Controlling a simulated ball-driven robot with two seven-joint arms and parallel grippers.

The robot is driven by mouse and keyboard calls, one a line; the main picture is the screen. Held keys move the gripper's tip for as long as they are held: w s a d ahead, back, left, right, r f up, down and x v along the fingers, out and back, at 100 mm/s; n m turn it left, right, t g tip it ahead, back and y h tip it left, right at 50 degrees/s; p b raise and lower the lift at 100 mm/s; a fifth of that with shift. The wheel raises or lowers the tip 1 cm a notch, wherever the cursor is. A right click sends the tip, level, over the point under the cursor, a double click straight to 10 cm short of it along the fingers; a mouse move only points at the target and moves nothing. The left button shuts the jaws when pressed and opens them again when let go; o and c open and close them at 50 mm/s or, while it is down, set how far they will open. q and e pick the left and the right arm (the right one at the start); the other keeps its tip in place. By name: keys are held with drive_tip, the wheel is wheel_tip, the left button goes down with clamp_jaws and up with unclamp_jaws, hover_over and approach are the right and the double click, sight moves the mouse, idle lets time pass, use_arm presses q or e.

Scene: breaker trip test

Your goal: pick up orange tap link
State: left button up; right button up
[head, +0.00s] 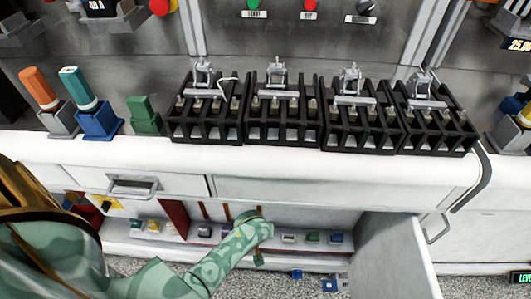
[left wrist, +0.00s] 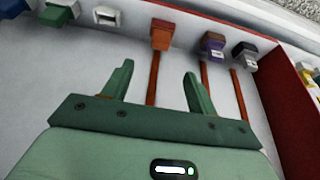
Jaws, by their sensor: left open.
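An orange tap link (left wrist: 161,35) sits on the pale cabinet floor at the top middle of the left wrist view, in a row of other coloured links. My left gripper (left wrist: 158,72) is open and empty, its two green fingers spread to either side of the line towards the orange link. The link lies beyond the fingertips, apart from them. In the head view my left gripper (head: 262,236) reaches into the open cabinet and hides the orange link. My right gripper is not in view.
Beside the orange link stand a purple link (left wrist: 213,43), a black link (left wrist: 245,54) and a white link (left wrist: 107,16). A red divider (left wrist: 285,105) is on the right. An open door (head: 385,258) and the counter (head: 340,167) with black breaker blocks (head: 283,113) bound the cabinet.

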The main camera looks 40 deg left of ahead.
use_arm(q)
drive_tip(key=b+x, duration=0.3)
drive_tip(key=x, duration=0.1)
drive_tip(key=b+x, duration=0.2)
drive_tip(key=x, duration=0.2)
drive_tip(key=b+x, duration=0.3)
drive_tip(key=x, duration=0.2)
drive_tip(key=shift+s+d+f+b, duration=0.1)
drive_tip(key=shift+s+f+b, duration=0.05)
drive_tip(key=shift+s+b, duration=0.2)
drive_tip(key=shift+w+f, duration=0.1)
drive_tip(key=shift+f, duration=0.1)
drive_tip(key=shift+w+r, duration=0.1)
drive_tip(key=shift+r, duration=0.1)
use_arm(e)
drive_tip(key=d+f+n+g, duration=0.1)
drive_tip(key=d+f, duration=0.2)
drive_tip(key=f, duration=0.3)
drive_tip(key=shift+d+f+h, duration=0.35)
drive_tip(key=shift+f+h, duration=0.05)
use_arm(q)
drive_tip(key=shift+c, duration=0.4)
drive_tip(key=c, duration=1)
